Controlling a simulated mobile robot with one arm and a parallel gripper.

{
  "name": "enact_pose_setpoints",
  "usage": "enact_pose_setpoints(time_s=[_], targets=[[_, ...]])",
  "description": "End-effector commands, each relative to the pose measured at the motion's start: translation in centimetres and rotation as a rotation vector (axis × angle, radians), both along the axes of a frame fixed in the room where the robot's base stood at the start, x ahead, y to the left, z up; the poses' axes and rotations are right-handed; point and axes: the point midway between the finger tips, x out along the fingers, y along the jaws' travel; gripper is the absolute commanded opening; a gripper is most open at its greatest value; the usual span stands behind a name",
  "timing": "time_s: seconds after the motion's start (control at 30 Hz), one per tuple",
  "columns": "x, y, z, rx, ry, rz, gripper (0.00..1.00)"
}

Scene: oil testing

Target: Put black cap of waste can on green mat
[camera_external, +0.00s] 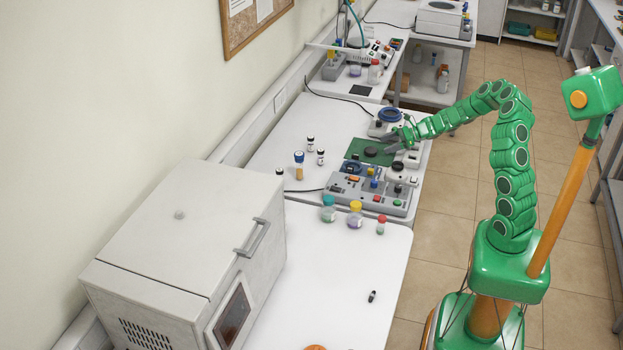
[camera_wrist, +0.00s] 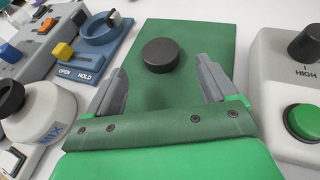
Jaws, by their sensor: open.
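The black cap (camera_wrist: 160,55) lies flat on the green mat (camera_wrist: 190,32) in the wrist view. The cap also shows as a dark disc in the external view (camera_external: 370,152), on the mat (camera_external: 385,159). My gripper (camera_wrist: 160,78) is open, its two grey fingers apart on either side, with the cap between and just ahead of the tips. Nothing is held. In the external view my gripper (camera_external: 393,140) is low over the mat's right side. I cannot tell which container is the waste can.
A white round body with a black top (camera_wrist: 38,112) stands left of my gripper. A blue-grey control panel (camera_wrist: 90,52) is beyond it. A white box with a green button (camera_wrist: 302,120) is close on the right. Small vials (camera_external: 310,143) stand left of the mat.

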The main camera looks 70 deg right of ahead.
Motion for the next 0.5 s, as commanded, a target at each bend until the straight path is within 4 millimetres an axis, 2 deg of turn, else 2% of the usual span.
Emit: enact_pose_setpoints(time_s=[0.2, 0.5], targets=[[-2.4, -1.0, 1.2, 0.000, -0.002, -0.002, 0.86], [-4.4, -1.8, 2.0, 0.001, -0.002, 0.001, 0.86]])
